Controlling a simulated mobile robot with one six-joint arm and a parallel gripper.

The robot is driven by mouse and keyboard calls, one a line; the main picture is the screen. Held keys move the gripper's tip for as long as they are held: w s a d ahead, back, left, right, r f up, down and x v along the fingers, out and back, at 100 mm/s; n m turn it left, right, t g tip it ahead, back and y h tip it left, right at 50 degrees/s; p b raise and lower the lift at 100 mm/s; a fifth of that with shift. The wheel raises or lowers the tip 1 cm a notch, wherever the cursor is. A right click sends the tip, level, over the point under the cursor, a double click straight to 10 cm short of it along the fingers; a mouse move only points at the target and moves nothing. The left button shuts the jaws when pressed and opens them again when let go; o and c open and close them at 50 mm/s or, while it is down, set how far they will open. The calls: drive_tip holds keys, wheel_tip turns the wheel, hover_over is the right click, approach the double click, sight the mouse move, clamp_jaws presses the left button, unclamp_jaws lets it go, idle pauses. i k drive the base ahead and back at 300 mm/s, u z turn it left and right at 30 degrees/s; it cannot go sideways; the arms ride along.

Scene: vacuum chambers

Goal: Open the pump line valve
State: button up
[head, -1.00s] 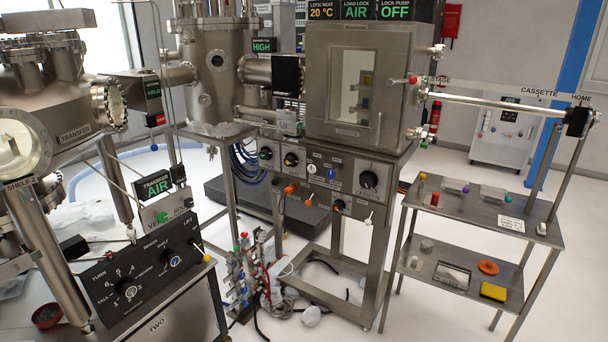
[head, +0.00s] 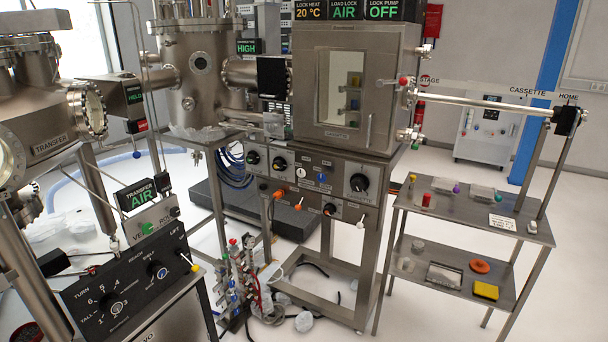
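The load lock chamber (head: 308,90) stands on a steel frame with a control panel (head: 341,182) under it. Along the panel's lower edge are small valve handles: an orange one (head: 277,195) at the left, another orange one (head: 299,203) hanging lower, an orange-tipped black knob (head: 329,209), and a white handle (head: 361,221) at the right. Their labels are too small to read, so I cannot tell which is the pump line valve. The lock pump sign (head: 396,10) reads OFF and the load lock sign (head: 346,10) reads AIR. My gripper is not in view.
A steel shelf cart (head: 470,210) stands right of the frame. A transfer console (head: 120,295) fills the lower left. A gas manifold with tubes (head: 245,275) and loose cables lie on the floor left of the frame.

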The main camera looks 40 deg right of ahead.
sight(301, 172)
drive_tip(key=i, duration=0.85)
drive_tip(key=u, duration=0.05)
